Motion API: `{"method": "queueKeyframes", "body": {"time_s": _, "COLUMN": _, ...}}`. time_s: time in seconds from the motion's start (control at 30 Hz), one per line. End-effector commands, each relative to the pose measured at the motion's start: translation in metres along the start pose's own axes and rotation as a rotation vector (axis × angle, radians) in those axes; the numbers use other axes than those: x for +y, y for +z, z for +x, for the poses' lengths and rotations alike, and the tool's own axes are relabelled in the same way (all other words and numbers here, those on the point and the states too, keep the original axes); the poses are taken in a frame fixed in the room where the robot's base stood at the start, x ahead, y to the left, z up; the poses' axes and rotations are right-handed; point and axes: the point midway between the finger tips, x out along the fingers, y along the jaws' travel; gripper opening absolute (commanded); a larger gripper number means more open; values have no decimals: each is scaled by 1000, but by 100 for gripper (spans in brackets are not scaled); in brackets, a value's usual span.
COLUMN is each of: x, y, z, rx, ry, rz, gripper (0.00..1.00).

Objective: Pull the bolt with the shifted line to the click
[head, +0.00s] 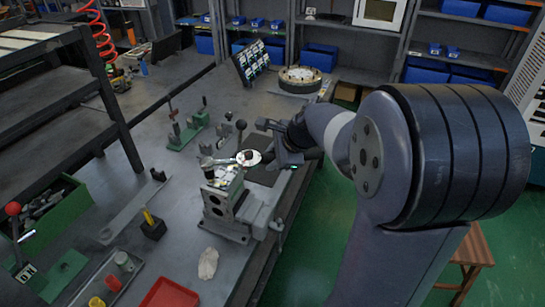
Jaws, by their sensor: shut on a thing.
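The valve block (221,205), a grey metal block with round bores in its front face, stands on a base on the workbench. A wrench-like tool (224,161) with a pale round part (248,158) lies across the top of the block. My gripper (266,156) is at the right end of this tool, at about the height of the block's top, and is shut on it. The fingertips are small and dark here, so the exact grip is hard to see. The bolts and any line marks on them are too small to tell apart.
Green clamps (188,131) stand behind the block to the left. A yellow-topped black holder (152,226), a pale cloth (208,263) and a red tray (169,294) are in front. A round flange (300,79) lies at the back. The bench's right edge is close to the block.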

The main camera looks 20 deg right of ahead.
Motion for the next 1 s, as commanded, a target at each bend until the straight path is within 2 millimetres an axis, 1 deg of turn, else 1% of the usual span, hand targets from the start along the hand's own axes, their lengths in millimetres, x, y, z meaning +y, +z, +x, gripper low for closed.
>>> {"method": "queueKeyframes", "body": {"time_s": 1.0, "x": 8, "y": -6, "z": 16, "rx": 0, "ry": -3, "rz": 0, "gripper": 0}}
